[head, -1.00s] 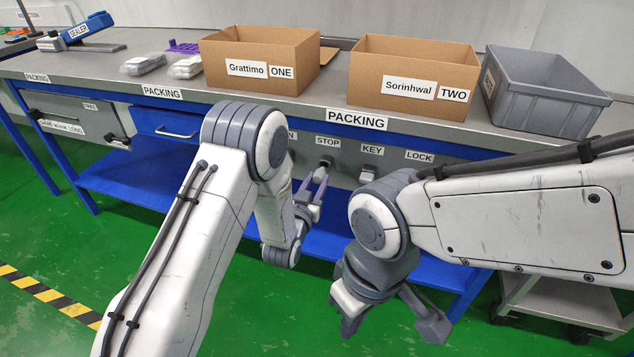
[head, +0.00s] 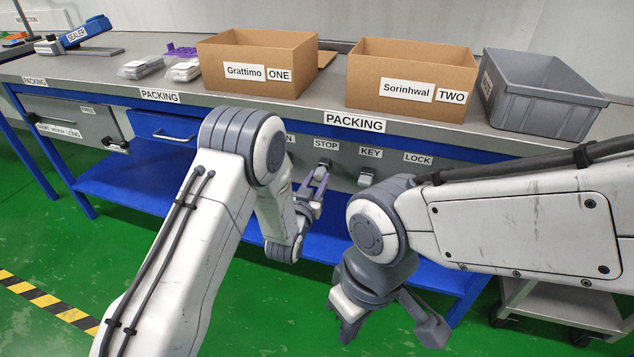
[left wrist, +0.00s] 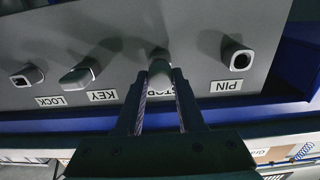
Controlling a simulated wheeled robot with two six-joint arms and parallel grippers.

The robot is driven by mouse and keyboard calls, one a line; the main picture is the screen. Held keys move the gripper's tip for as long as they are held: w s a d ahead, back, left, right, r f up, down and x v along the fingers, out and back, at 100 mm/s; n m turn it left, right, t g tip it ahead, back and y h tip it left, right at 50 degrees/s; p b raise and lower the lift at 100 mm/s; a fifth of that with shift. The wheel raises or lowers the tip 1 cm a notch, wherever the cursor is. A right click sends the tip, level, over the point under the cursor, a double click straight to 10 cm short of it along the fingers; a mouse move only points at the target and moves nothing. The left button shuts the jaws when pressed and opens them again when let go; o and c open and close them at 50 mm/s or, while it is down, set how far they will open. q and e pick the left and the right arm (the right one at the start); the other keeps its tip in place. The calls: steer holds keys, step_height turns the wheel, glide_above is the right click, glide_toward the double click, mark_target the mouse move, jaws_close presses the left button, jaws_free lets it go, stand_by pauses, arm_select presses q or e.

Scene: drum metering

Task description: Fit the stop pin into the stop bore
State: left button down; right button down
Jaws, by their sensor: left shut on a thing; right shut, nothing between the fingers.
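My left gripper (head: 322,180) reaches the front panel under the STOP label (head: 325,144). In the left wrist view its two fingers (left wrist: 160,78) are shut on the stop pin (left wrist: 160,67), a short pale grey-green piece. The pin lines up with the dark round STOP fitting (left wrist: 158,51) on the panel. The bore's mouth is hidden behind the pin and fingers, so I cannot tell whether the pin is inside it.
The KEY fitting (left wrist: 80,74), LOCK fitting (left wrist: 27,76) and PIN fitting (left wrist: 236,60) stick out of the panel beside STOP. On the bench are two cardboard boxes (head: 258,75) (head: 410,85) and a grey bin (head: 540,108). A grey cart (head: 555,318) stands at the lower right.

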arm_select(q)
steer(key=shift+w+d, duration=0.2)
steer(key=shift+w, duration=0.4)
steer(key=shift+c, duration=2.2)
jaws_free()
steer(key=v, duration=1)
steer(key=shift+s+p, duration=0.25)
steer(key=shift+p, duration=0.15)
steer(key=shift+a, duration=0.1)
